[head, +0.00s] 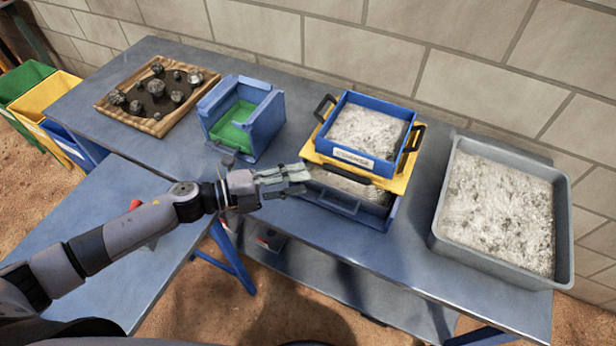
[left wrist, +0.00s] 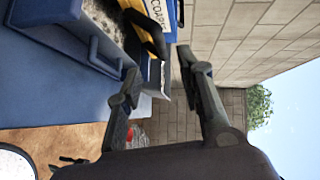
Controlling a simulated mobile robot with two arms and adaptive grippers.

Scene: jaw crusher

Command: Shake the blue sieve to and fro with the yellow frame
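The blue sieve (head: 352,156), labelled COARSE and filled with pale grit, sits on the yellow frame (head: 399,184). Black handles (head: 413,138) stand at its left and right sides. A lower blue tray (head: 337,206) with grit is under the frame. My left gripper (head: 306,174) is at the frame's front left corner; contact cannot be told. In the left wrist view its fingers (left wrist: 157,66) are apart, with the yellow frame (left wrist: 154,72) and a black grip (left wrist: 145,35) just beyond them. The blue sieve (left wrist: 172,18) shows at the top. My right gripper is out of view.
A grey tray (head: 440,234) of grit stands at the right. A blue box (head: 268,122) with a green inside and a wooden tray (head: 106,106) of dark rocks stand left on the blue table (head: 280,228). A brick wall (head: 480,90) is behind.

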